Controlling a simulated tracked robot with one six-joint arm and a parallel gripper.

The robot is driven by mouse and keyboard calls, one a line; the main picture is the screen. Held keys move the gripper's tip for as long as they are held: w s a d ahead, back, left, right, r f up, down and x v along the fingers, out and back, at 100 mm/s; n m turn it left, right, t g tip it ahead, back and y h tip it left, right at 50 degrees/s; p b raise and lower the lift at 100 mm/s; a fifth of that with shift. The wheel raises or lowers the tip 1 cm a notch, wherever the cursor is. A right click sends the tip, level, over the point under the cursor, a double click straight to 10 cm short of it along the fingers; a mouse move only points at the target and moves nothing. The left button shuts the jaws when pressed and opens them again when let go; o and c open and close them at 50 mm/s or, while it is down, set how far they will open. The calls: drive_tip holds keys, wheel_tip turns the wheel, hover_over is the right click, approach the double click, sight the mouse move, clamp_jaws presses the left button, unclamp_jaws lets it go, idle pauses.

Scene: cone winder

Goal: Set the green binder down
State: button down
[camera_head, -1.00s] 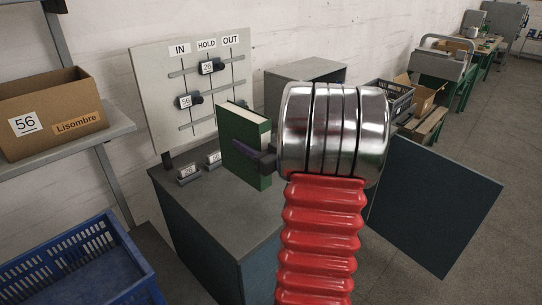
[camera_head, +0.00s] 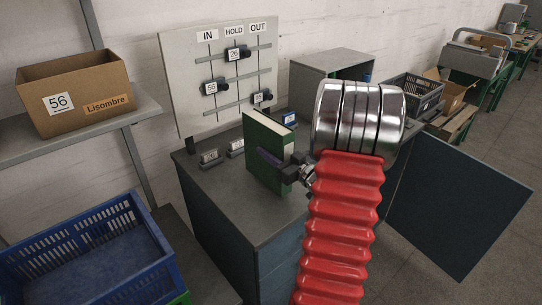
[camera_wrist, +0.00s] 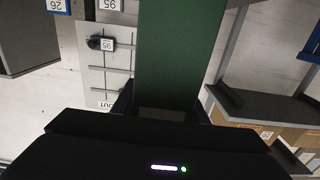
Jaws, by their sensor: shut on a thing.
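The green binder (camera_head: 268,153) stands upright over the grey top of a dark cabinet (camera_head: 235,218), its pale page edges showing. My gripper (camera_head: 280,166) is shut on the binder from the right side. The binder's lower edge is at or just above the cabinet top; I cannot tell whether it touches. In the wrist view the binder's green face (camera_wrist: 172,60) runs up from between the jaws, and the fingertips are largely hidden.
A board (camera_head: 187,88) marked IN, HOLD and OUT stands behind the cabinet. Small number blocks (camera_head: 210,156) sit on the cabinet top left of the binder. A blue crate (camera_head: 100,240) and a cardboard box (camera_head: 75,90) are at left. An open cabinet door (camera_head: 455,205) juts out at right.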

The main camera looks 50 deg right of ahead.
drive_tip(key=shift+f, duration=1.05)
drive_tip(key=c, duration=1.1)
unclamp_jaws()
drive_tip(key=s, duration=0.4)
drive_tip(key=s+a, duration=0.1)
drive_tip(key=s, duration=0.7)
drive_tip(key=shift+a, duration=0.2)
